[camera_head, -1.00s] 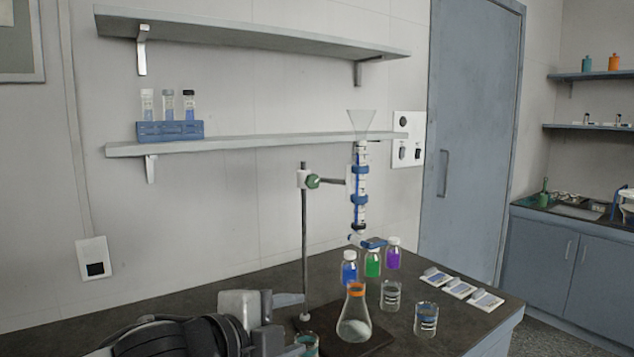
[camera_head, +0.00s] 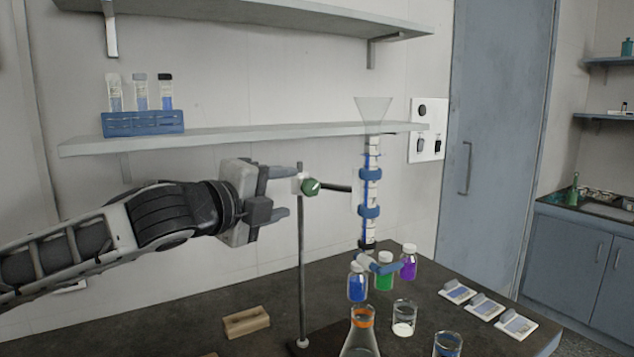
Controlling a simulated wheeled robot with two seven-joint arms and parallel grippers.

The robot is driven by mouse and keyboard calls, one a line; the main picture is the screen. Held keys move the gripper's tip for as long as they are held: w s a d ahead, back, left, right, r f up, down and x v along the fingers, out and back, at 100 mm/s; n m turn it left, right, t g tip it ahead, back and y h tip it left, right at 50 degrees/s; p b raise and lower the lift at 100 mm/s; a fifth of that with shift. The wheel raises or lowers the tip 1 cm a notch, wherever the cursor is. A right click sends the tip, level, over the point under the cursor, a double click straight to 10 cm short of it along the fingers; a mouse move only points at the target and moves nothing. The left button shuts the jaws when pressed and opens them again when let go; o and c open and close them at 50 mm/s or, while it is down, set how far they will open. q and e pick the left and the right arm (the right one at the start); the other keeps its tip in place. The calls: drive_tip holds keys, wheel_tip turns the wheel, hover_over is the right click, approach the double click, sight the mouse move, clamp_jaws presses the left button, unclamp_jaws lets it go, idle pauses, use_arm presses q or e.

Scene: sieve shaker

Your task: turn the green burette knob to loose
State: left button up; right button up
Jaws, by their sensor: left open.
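The green burette knob (camera_head: 310,187) sits on the clamp at the top of the metal stand rod (camera_head: 302,260). The clamp's arm runs right to the burette (camera_head: 370,190), which stands upright with a funnel on top and blue clips. My left gripper (camera_head: 286,192) is open and level with the knob, just left of it. Its two fingers point right, one above the other, and the fingertips come near the clamp's left side. Whether they touch the clamp cannot be told. My right gripper is not in view.
A flask (camera_head: 360,335) with an orange band stands below the burette. Blue, green and purple bottles (camera_head: 384,272) and beakers (camera_head: 403,318) stand close by. A wooden block (camera_head: 246,321) lies on the counter. A shelf (camera_head: 230,134) with a tube rack (camera_head: 142,123) is above my left arm.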

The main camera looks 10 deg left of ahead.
sight(316, 186)
use_arm(q)
drive_tip(key=p+x, duration=0.1)
drive_tip(key=x, duration=0.9)
drive_tip(key=shift+p, duration=0.3)
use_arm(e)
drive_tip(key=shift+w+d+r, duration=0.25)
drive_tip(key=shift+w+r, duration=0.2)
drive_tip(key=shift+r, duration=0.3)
